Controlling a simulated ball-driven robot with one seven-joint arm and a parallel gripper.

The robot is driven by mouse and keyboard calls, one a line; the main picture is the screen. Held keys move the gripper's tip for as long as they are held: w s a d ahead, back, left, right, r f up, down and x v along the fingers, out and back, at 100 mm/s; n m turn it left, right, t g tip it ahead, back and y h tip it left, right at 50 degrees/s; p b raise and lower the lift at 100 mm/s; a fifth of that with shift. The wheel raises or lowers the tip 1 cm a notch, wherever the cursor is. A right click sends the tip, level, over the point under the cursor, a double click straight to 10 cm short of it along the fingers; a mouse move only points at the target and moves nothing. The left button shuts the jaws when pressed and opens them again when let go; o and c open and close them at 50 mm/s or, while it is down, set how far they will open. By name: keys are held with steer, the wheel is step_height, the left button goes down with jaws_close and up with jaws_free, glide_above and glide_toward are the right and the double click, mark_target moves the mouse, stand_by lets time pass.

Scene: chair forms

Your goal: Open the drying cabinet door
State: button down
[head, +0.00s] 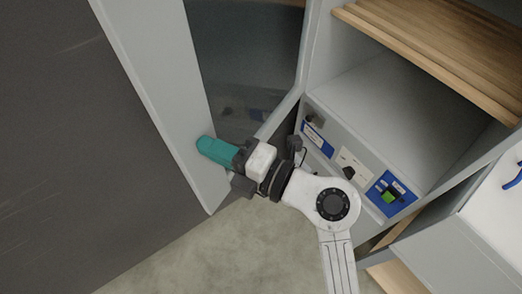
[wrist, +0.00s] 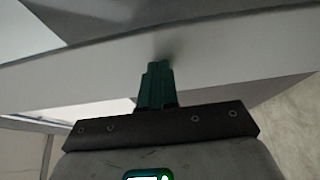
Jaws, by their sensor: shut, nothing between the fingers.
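The drying cabinet door (head: 178,95) looks like a light grey frame around a dark glass pane (head: 245,55), in the left half of the head view. I cannot tell for certain how far it stands open. My gripper (head: 205,146) has teal fingers, closed together with nothing between them. They overlap the wide light grey strip of the frame near its lower end. In the wrist view, the fingertips (wrist: 158,68) point at a pale grey strip (wrist: 230,62) and appear to touch or nearly touch it. No handle is clearly visible.
Right of the glass is a grey cabinet body with a control panel (head: 350,163), blue labels and a green switch (head: 390,196). A wooden shelf (head: 440,45) is above. A large dark surface (head: 60,160) fills the left. Bare floor (head: 220,255) shows below.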

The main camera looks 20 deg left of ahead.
steer(key=w+a, duration=0.2)
steer(key=a, duration=0.4)
steer(key=w+a, duration=0.2)
steer(key=a, duration=0.4)
steer(key=shift+w+a+p, duration=0.25)
steer(key=shift+a+p, duration=0.15)
steer(key=shift+p, duration=0.05)
steer(key=shift+d, duration=0.1)
